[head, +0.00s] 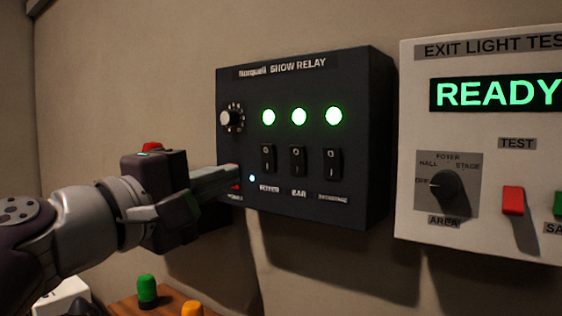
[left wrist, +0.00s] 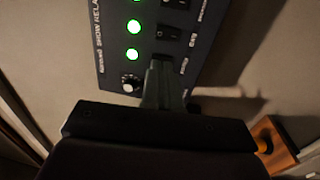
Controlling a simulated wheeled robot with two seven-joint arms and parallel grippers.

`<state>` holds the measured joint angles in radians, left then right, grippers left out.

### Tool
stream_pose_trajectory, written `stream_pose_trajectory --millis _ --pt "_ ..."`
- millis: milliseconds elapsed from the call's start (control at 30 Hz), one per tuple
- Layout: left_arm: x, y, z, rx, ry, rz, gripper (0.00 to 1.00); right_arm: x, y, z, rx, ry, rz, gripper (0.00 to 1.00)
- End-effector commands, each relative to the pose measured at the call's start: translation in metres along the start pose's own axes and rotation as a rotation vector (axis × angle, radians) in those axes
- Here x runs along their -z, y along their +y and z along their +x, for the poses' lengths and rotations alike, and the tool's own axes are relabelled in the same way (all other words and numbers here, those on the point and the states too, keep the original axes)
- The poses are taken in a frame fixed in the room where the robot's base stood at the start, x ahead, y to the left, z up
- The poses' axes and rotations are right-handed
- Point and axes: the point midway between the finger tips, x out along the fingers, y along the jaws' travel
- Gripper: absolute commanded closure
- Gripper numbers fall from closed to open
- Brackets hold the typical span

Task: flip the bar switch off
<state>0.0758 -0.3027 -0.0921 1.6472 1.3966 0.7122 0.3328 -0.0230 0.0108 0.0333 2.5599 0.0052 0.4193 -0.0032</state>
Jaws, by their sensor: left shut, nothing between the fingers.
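The black show relay box (head: 350,215) hangs on the wall. Its bar switch (head: 298,161) is the middle of three black rockers, and the green light (head: 299,117) above it is lit. The bar switch also shows in the left wrist view (left wrist: 168,34). My left gripper (head: 236,176) is shut and empty. Its fingertips are at the lower left of the box, left of the foyer switch (head: 267,159) and apart from the bar switch. They hide most of a small red part there. In the left wrist view the fingers cover the foyer switch. My right gripper is out of view.
The foyer and backstage (head: 332,164) rockers flank the bar switch, also under lit lights. A dial (head: 231,119) is at upper left. The exit light box (head: 409,150) stands to the right. A wooden block with a green button (head: 147,291) is below my arm.

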Motion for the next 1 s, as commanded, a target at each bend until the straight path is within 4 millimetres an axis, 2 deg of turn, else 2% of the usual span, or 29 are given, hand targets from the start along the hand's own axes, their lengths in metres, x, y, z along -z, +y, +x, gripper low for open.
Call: stream_pose_trajectory --millis 367,467,633,800,1000 --pt "0.000 0.000 0.005 0.006 -0.001 -0.007 1.00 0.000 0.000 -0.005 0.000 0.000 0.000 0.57" --pt "0.000 0.002 0.019 0.007 -0.002 -0.009 1.00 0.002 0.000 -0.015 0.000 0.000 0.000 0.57" --pt "-0.001 0.003 0.055 0.011 -0.003 -0.009 1.00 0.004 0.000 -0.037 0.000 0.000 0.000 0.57" --pt "0.001 0.001 0.092 0.010 0.000 -0.008 1.00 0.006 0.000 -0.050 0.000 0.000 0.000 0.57" --pt "0.001 -0.001 0.126 0.009 0.002 -0.007 1.00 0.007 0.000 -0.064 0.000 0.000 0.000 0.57"
